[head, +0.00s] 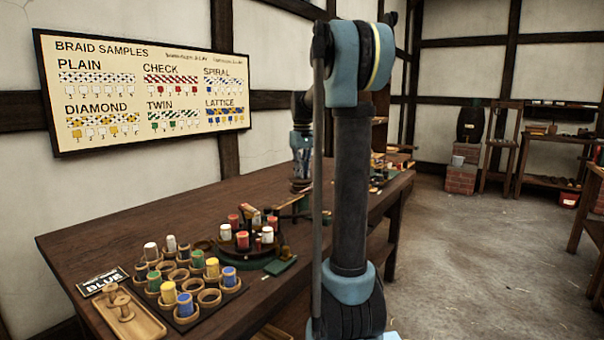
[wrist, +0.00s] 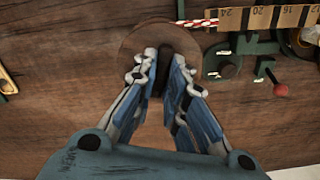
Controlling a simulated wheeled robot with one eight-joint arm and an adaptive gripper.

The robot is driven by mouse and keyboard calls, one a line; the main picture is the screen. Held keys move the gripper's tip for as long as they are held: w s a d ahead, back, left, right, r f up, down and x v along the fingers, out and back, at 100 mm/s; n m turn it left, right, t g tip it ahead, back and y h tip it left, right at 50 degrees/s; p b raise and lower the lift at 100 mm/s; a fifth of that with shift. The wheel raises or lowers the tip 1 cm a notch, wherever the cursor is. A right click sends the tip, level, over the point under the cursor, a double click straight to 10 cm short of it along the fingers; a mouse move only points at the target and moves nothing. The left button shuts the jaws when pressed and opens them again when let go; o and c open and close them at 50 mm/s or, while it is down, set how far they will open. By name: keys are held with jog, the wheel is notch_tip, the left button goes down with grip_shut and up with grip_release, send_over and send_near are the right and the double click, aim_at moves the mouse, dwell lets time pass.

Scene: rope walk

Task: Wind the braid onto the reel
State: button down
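In the wrist view a round brown wooden disc (wrist: 130,45), which looks like the reel, lies under my gripper (wrist: 165,62). Its two blue-grey fingers point down over the disc, apart, with something dark between them. I cannot tell whether they touch it. A red-and-white braid (wrist: 197,22) runs from near the disc's upper right edge to the right, along a numbered wooden rule (wrist: 262,17). In the head view my gripper (head: 301,184) is low over the table, partly behind my arm; the reel cannot be made out there.
A green fixture with a red knob (wrist: 280,90) stands right of the disc. On the table (head: 130,225) are a round stand (head: 246,246) with bobbins, a bobbin rack (head: 184,318), a "BLUE" card (head: 101,282) and a wooden tray (head: 142,320). A sample board (head: 150,90) hangs behind.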

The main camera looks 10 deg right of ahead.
jog(key=shift+m, duration=2)
jog(key=c, duration=1.6)
grip_release()
notch_tip(320, 180, up, 12)
jog(key=shift+w, duration=0.1)
